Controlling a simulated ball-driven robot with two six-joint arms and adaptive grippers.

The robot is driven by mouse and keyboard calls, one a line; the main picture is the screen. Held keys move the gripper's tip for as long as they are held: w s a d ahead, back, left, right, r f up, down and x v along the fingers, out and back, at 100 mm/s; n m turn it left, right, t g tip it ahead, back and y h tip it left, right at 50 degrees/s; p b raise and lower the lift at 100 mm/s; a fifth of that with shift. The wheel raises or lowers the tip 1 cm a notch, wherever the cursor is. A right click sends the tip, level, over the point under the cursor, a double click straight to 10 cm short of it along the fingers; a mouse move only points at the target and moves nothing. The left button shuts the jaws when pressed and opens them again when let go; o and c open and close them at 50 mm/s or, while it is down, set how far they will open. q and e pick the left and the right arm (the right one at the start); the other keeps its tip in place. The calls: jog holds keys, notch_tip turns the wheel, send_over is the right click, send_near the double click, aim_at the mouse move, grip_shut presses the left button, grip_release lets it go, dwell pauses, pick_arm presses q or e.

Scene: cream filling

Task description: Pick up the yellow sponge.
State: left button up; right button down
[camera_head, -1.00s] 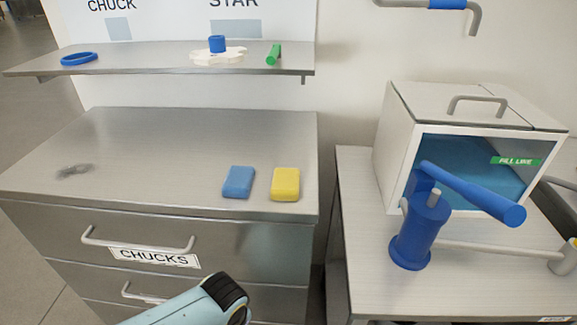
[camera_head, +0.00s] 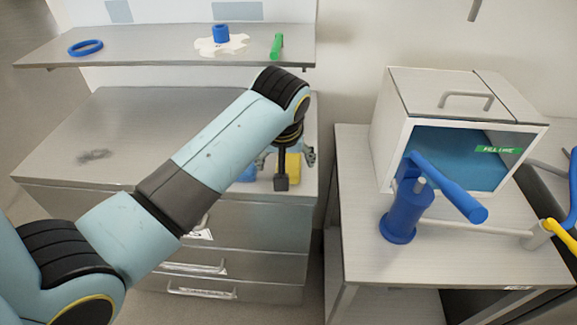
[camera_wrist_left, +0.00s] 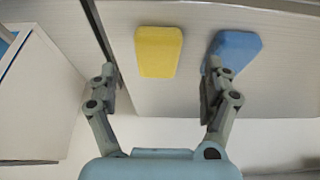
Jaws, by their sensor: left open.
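The yellow sponge (camera_head: 288,168) lies on the metal cabinet top near its right end, partly hidden by my left wrist in the head view. In the left wrist view the yellow sponge (camera_wrist_left: 158,51) lies flat, beyond and between the spread fingers. A blue sponge (camera_head: 248,173) lies beside it, mostly hidden in the head view; it also shows in the left wrist view (camera_wrist_left: 234,52), close to one finger. My left gripper (camera_wrist_left: 159,84) is open and empty, its fingertips short of the yellow sponge in the picture. My right gripper is not in view.
A shelf (camera_head: 150,52) with a blue ring (camera_head: 86,47), a blue cylinder and a green piece hangs above the cabinet. A white box (camera_head: 392,125) and a blue machine (camera_head: 405,212) stand on the right table. The cabinet's left top is mostly clear.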

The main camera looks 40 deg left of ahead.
aim_at(288, 166)
pick_arm(q)
jog(key=x, duration=0.5)
jog(key=shift+w+r, duration=0.1)
jog(key=shift+w, duration=0.1)
jog(key=shift+d, duration=0.1)
jog(key=c, duration=1.1)
